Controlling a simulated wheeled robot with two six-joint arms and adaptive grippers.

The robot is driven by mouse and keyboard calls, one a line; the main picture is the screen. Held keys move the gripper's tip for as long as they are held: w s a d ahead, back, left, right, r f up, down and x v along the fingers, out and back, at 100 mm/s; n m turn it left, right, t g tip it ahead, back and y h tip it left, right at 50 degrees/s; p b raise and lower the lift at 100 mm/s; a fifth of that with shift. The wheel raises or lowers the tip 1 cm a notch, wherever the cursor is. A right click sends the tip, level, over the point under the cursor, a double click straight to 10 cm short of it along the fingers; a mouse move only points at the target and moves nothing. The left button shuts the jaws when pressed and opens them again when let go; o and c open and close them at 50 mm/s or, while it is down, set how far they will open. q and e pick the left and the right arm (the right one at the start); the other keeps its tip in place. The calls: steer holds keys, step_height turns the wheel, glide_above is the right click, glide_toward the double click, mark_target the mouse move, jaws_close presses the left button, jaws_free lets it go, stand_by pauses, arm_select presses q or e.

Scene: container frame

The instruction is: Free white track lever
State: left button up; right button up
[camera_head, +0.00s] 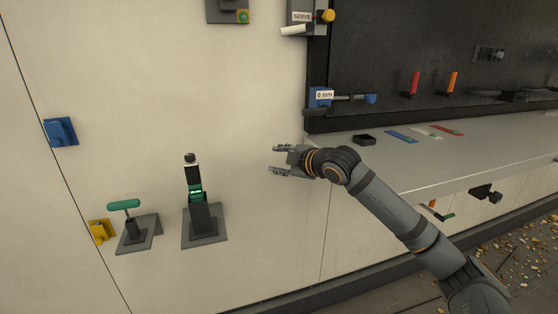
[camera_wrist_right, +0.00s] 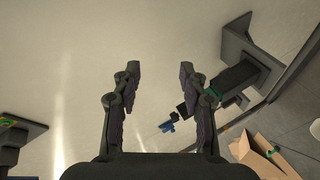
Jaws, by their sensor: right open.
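My right gripper (camera_head: 275,159) is open and empty in front of the cream wall, left of the shelf edge. Its two fingers stand apart in the wrist view (camera_wrist_right: 160,72), with nothing between them. What looks like this lever shows at the right in the wrist view (camera_wrist_right: 240,78). A white handle (camera_head: 296,30) sits under a box marked SERVE at the top. I cannot tell which is the track lever. My left gripper is out of view.
A green T-handle (camera_head: 124,205) stands at the lower left beside a yellow block (camera_head: 102,231). A blue block (camera_head: 60,132) is on the left wall. A grey shelf (camera_head: 430,162) with coloured strips lies right of my gripper. The wall between gripper and black lever is clear.

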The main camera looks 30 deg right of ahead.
steer(key=c, duration=0.6)
steer(key=d+r+m+t, duration=0.1)
steer(key=r, duration=0.4)
steer(key=w+d+r+m+t+h+p, duration=0.1)
steer(key=r+m, duration=0.1)
steer(key=r, duration=0.3)
steer(key=d+r+m+t, duration=0.1)
steer(key=r+m+t, duration=0.1)
steer(key=r, duration=0.2)
steer(key=shift+w+r, duration=0.25)
steer(key=shift+r, duration=0.15)
jaws_close()
step_height(320, 180, up, 24)
steer(key=r+m+t+h+p, duration=0.1)
steer(key=m+t+h+p, duration=0.35)
steer(key=m+p, duration=0.4)
glide_above(293, 30)
steer(key=s+a, duration=0.2)
steer(key=shift+n+t+y, duration=0.25)
steer(key=shift+t+y, duration=0.1)
steer(key=shift+t, duration=0.1)
steer(key=f, duration=0.3)
steer(key=w+f, duration=0.1)
steer(key=f, duration=0.1)
steer(key=shift+d+f, duration=0.1)
steer(key=shift+d, duration=0.3)
steer(key=shift+a, duration=0.1)
